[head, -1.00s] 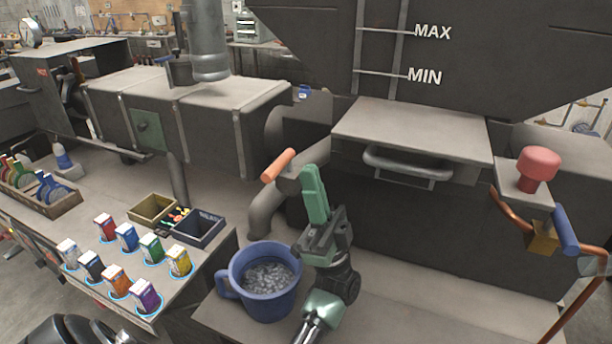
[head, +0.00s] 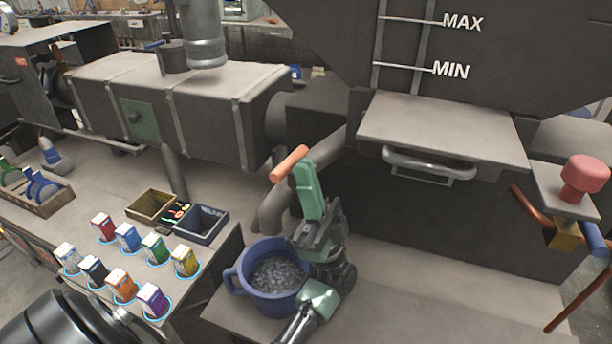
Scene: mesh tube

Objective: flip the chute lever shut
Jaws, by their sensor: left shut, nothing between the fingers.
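The chute lever has an orange handle (head: 289,163), tilted up to the right, beside the grey bent chute pipe (head: 274,212). The pipe's lower end points down over a blue mug (head: 240,287) holding grey granules. My left gripper (head: 304,168) has green fingers, shut and empty, pointing up. Its tips are at the right end of the orange handle; I cannot tell whether they touch it. The gripper's body and wrist hide the mug's right edge and part of the pipe behind. My right gripper is not in view.
Several coloured cartons (head: 125,237) stand on the left bench, with small open bins (head: 200,223) behind them. A large dark hopper with a shelf (head: 440,132) and a grey bar handle (head: 430,165) is at the right. A red knob (head: 585,175) stands farther right. The bench front right is clear.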

